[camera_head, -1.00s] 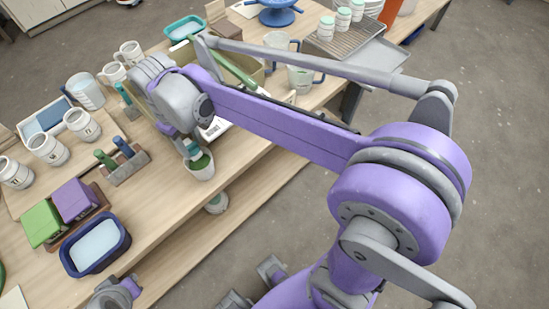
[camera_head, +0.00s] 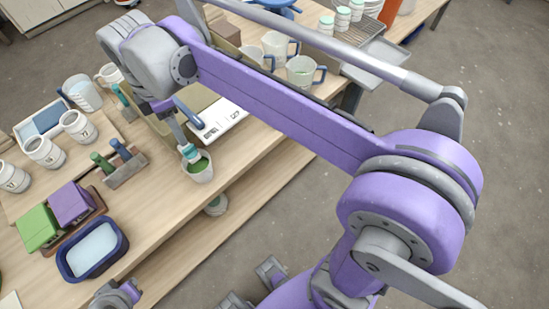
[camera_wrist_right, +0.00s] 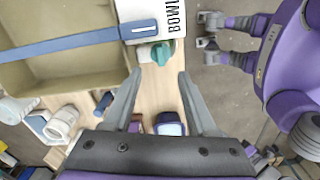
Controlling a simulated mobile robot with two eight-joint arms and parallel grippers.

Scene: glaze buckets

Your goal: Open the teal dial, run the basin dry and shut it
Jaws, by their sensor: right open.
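The teal dial (camera_head: 190,151) sits at the near end of the tan basin (camera_head: 212,97), just above a white cup (camera_head: 199,173) with green inside. In the right wrist view the teal dial (camera_wrist_right: 161,53) lies just beyond my fingertips, and the basin (camera_wrist_right: 65,80) fills the upper left, crossed by a blue bar. My right gripper (camera_wrist_right: 160,73) is open and empty, its fingers pointing toward the dial. In the head view my arm and gripper hide part of the basin. My left gripper (camera_head: 118,295) shows only partly at the bottom edge.
A white card (camera_head: 222,119) lettered BOWL in the wrist view (camera_wrist_right: 172,18) is beside the basin. A stand with green and blue handles (camera_head: 122,165), several mugs and a blue tub (camera_head: 92,249) stand to the left. Glass mugs (camera_head: 301,70) stand behind my right arm.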

